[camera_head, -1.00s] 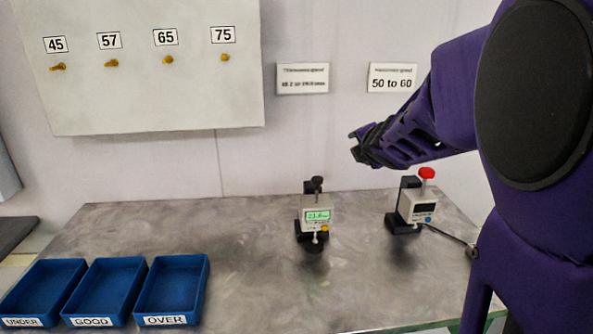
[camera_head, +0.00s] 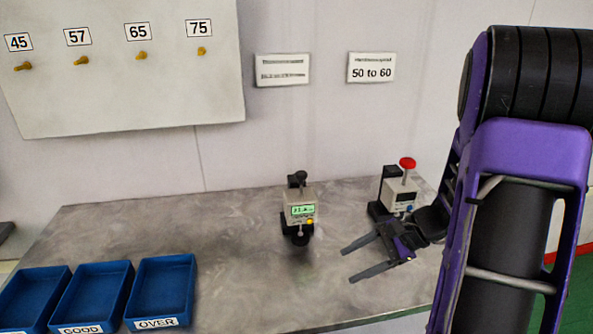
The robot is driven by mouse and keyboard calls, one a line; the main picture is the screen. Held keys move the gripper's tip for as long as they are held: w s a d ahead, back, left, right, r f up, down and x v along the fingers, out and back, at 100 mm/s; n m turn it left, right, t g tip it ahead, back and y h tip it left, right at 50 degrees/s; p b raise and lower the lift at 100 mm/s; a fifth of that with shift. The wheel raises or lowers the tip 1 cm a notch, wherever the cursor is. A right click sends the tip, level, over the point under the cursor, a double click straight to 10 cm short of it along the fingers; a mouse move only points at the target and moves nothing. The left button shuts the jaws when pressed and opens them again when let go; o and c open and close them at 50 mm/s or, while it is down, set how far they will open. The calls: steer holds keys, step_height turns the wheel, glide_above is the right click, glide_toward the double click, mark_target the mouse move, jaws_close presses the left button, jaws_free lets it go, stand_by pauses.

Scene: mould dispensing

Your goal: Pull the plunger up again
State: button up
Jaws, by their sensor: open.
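A small gauge (camera_head: 300,208) with a lit green display stands upright on the table, left of my gripper. Its dark plunger knob (camera_head: 298,178) is on top. A second device (camera_head: 400,192) with a dark display and a red knob (camera_head: 407,163) stands further right, behind my gripper. My gripper (camera_head: 347,264) is open and empty, its two dark fingers pointing left, in front of and to the right of the gauge. It touches neither device as far as I can see. The digits on the green display are too small to read surely.
Blue trays stand at the front left: GOOD (camera_head: 101,285), OVER (camera_head: 190,285) and one cut off by the frame. A wall board (camera_head: 130,95) has pegs numbered 45, 57, 65 and 75. A sign (camera_head: 371,67) reads "50 to 60". The table (camera_head: 235,260) between trays and gauge is clear.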

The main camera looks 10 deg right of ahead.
steer(key=w+r+m+t+y, duration=0.3)
steer(key=r+m+t, duration=0.1)
steer(key=r+m, duration=0.2)
steer(key=m+t+y, duration=0.1)
steer(key=m+t, duration=0.4)
steer(key=t, duration=0.1)
glide_toward(306, 176)
steer(key=x, duration=1.1)
steer(key=shift+w+a, duration=0.15)
jaws_close()
steer(key=shift+p, duration=0.3)
